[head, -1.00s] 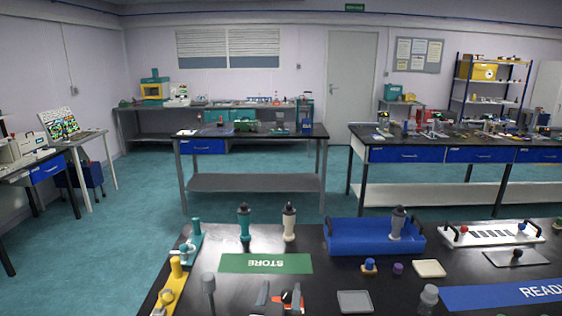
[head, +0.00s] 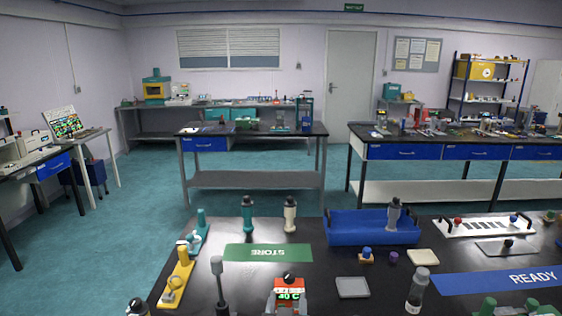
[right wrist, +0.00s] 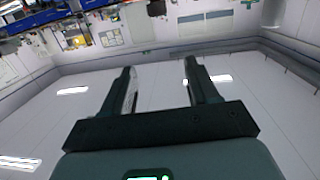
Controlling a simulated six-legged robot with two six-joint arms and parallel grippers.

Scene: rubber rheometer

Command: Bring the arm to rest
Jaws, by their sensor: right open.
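My right gripper (right wrist: 158,68) shows in the right wrist view with its two dark fingers spread apart and nothing between them. The fingers point up towards the pale ceiling, with the far wall and benches at the top of that view. No object touches the fingers. In the head view I cannot clearly pick out the right gripper; green shapes (head: 487,306) are cut off at the bottom right edge, and I cannot tell what they belong to. My left gripper is not in view.
Open floor lies beyond the bench.

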